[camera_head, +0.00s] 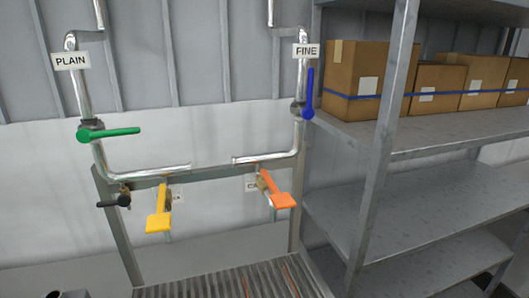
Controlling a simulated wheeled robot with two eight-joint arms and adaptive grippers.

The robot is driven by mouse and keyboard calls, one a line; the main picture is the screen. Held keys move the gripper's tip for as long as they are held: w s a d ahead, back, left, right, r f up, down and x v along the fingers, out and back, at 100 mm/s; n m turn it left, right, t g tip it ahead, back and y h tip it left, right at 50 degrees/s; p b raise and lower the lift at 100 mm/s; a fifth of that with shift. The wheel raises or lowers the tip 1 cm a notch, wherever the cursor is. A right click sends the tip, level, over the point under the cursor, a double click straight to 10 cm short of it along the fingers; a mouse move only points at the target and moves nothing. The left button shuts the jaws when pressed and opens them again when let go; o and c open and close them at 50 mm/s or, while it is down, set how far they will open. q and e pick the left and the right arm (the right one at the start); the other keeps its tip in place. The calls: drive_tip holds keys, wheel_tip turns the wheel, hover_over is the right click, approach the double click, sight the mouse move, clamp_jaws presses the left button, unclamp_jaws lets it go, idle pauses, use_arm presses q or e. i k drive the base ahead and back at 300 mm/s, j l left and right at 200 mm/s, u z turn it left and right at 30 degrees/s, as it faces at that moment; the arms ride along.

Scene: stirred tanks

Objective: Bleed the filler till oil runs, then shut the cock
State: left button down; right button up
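A pipe rig has a pipe marked PLAIN (71,61) on the left and one marked FINE (306,50) on the right. The green lever (112,134) on the PLAIN pipe lies across it. The blue lever (309,95) on the FINE pipe stands upright, along it. Below, a yellow lever (157,222) and an orange lever (282,200) point out and down from brass bodies, with small tags partly hidden. A small brass cock with a black handle (113,203) sits at the left post. I see no oil running. Neither gripper is in view.
A slatted grating (235,285) lies beneath the rig. A grey metal shelf rack (425,134) on the right holds cardboard boxes (368,75); its front post stands close to the rig. A dark object (70,294) at the bottom left edge is cut off.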

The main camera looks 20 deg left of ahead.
sight(109, 203)
drive_tip(key=u, duration=1.75)
drive_tip(key=j+z, duration=0.1)
drive_tip(key=z, duration=0.3)
drive_tip(key=j+z, duration=0.15)
drive_tip(key=z, duration=0.3)
drive_tip(key=j+z, duration=0.25)
drive_tip(key=j, duration=0.15)
drive_tip(key=k+j+z, duration=0.2)
drive_tip(key=j, duration=0.15)
drive_tip(key=j+z, duration=0.25)
drive_tip(key=j, duration=0.15)
drive_tip(key=k+j+z, duration=0.2)
drive_tip(key=j, duration=0.1)
